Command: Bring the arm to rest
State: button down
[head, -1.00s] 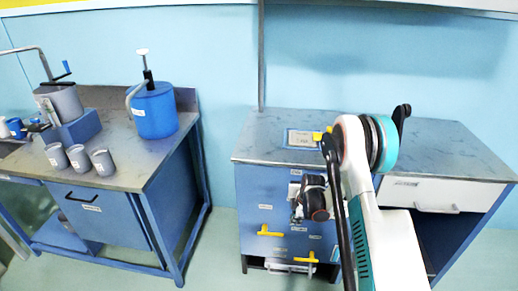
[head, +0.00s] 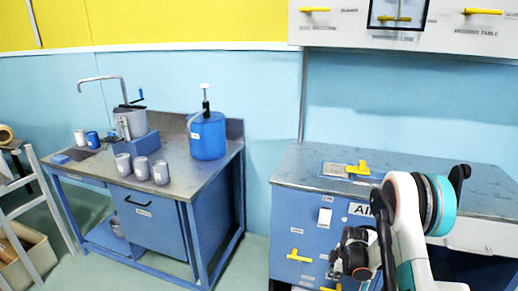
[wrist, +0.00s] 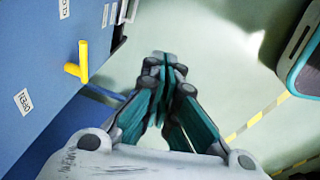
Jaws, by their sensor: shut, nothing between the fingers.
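My gripper (wrist: 165,65) points down toward the floor in the wrist view, its fingers together with nothing between them. In the head view my arm is folded at the lower right, in front of the right-hand blue cabinet (head: 310,215). The wrist end (head: 352,255) hangs before the cabinet's front, and the fingertips cannot be made out there. In the wrist view a blue cabinet front with a yellow handle (wrist: 78,62) is to the left of the fingers, apart from them.
A left workbench (head: 178,165) holds a blue canister (head: 207,137), several grey cups and a cranked device (head: 130,122). A ladder-like stand (head: 45,195) and an open box (head: 22,255) are at far left. Pale floor (wrist: 215,45) lies below my gripper. White wall cabinets (head: 345,22) hang above.

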jog(key=s+a+r+m+t, duration=0.1)
jog(key=s+a+r+m, duration=0.15)
jog(key=r, duration=0.85)
jog(key=s+a+r+m+t, duration=0.15)
jog(key=s+r, duration=0.25)
jog(key=r, duration=0.7)
jog(key=s+a+r+m, duration=0.1)
jog(key=s+r+m, duration=0.2)
jog(key=r, duration=0.8)
jog(key=s+a+r+m+t, duration=0.1)
jog(key=s+r+m, duration=0.1)
jog(key=s, duration=0.6)
jog(key=s+a+r+m, duration=0.1)
jog(key=s+r+m, duration=0.2)
jog(key=s, duration=0.5)
jog(key=s+a+r+m+t+h, duration=0.1)
jog(key=s+a+r+m, duration=0.1)
jog(key=s, duration=0.6)
jog(key=shift+s+r+m+t, duration=0.35)
jog(key=shift+r+m, duration=0.35)
jog(key=shift+m, duration=0.2)
